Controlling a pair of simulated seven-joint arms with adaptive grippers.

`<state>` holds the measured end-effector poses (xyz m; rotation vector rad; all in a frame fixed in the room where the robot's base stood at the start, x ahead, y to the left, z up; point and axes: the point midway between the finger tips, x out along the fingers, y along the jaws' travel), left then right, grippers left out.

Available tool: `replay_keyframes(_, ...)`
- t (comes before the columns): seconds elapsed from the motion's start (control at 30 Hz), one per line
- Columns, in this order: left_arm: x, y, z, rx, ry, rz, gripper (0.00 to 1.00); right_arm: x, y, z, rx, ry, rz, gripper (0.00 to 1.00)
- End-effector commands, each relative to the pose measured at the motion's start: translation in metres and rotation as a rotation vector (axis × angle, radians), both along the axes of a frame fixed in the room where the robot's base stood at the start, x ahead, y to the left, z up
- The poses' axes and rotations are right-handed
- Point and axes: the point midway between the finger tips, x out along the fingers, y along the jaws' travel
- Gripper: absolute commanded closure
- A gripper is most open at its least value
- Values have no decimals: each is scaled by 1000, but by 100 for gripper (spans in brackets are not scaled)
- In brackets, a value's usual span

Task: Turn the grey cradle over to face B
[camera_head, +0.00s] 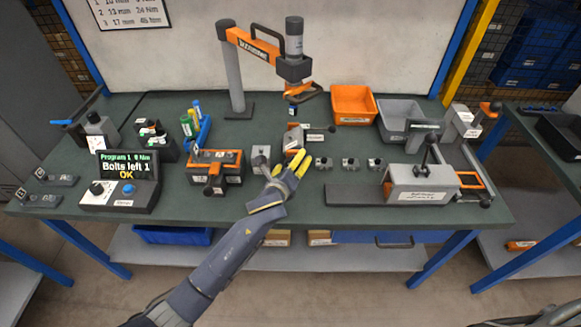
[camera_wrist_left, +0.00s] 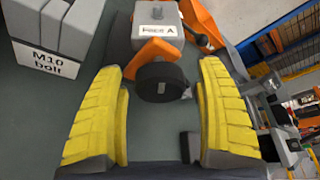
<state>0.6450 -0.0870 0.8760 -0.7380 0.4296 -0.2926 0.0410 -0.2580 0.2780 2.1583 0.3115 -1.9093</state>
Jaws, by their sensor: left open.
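The grey cradle (camera_head: 294,138) sits in an orange frame near the middle of the bench. In the left wrist view the cradle (camera_wrist_left: 150,20) shows a label reading "Face A" on its near side. A round black knob (camera_wrist_left: 160,82) sits in front of it on the orange part. My left gripper (camera_head: 293,168) is just in front of the cradle. In the left wrist view its yellow fingers (camera_wrist_left: 161,70) are spread wide, with the knob between and beyond their tips. They look empty; contact with the knob cannot be told. My right gripper is not in view.
A grey block labelled "M10 bolt" (camera_wrist_left: 50,40) stands close left of my fingers. Small labelled grey blocks (camera_head: 348,163) are to the right. An orange tool arm (camera_head: 253,45) reaches over the bench behind. A control box (camera_head: 120,185) reads "Bolts left 1".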

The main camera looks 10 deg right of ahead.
Motion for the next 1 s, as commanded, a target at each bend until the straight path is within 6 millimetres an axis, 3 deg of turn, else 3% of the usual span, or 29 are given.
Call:
replay_keyframes(0.17, -12, 6, 2, 1, 1, 0, 28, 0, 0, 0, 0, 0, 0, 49)
replay_keyframes(0.7, -85, 40, 26, 0, 0, 0, 28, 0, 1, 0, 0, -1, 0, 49)
replay_keyframes(1.0, -103, 48, 32, 0, 0, 0, 28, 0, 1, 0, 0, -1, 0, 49)
